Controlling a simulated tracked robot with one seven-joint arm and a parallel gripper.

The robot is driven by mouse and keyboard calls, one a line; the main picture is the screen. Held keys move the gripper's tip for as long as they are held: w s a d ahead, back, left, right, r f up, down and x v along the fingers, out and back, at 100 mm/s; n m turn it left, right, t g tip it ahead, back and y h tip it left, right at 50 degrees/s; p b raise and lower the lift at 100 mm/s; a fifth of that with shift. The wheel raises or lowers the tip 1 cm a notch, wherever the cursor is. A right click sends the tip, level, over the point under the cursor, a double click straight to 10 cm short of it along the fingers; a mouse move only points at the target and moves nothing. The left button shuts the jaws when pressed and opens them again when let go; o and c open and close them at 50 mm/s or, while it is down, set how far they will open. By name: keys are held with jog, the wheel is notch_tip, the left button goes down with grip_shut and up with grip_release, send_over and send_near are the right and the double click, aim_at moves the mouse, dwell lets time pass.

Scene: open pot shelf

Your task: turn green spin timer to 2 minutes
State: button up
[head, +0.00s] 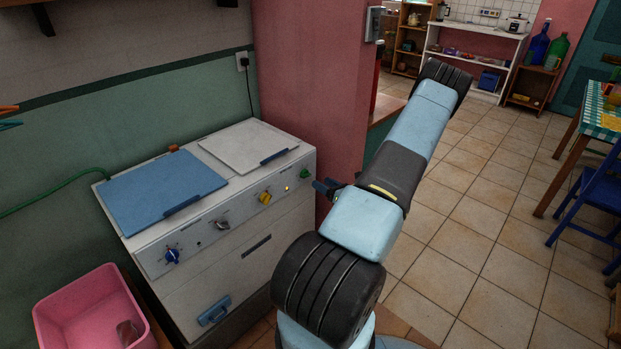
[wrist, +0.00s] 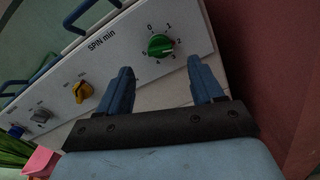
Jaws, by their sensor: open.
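The green spin timer knob (head: 304,174) is at the right end of the white machine's front panel. In the wrist view the green knob (wrist: 160,46) sits on a numbered dial beside the printed words "SPIN min". I cannot tell exactly which number it points to. My gripper (head: 323,187) is open and empty, just right of the knob in the head view. In the wrist view both blue fingers of my gripper (wrist: 160,68) are apart, one on each side below the knob. They appear not to touch it.
A yellow knob (head: 266,197), a grey knob (head: 221,224) and a blue knob (head: 172,255) share the panel. The machine has a blue lid (head: 160,190) and a white lid (head: 250,145). A red wall (head: 305,80) stands close behind. A pink tub (head: 85,300) is at lower left.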

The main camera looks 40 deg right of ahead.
aim_at(308, 175)
jog(key=shift+w+a, duration=0.15)
jog(key=shift+w, duration=1.65)
jog(key=shift+w+a, duration=0.1)
jog(key=shift+w, duration=1.65)
jog(key=shift+c, duration=0.4)
jog(key=c, duration=1)
jog(key=shift+n, duration=0.7)
jog(key=o, duration=1.1)
jog(key=shift+s, duration=0.15)
jog(key=s, duration=0.9)
jog(key=s+d, duration=0.1)
jog(key=s, duration=0.3)
jog(key=shift+s, duration=0.3)
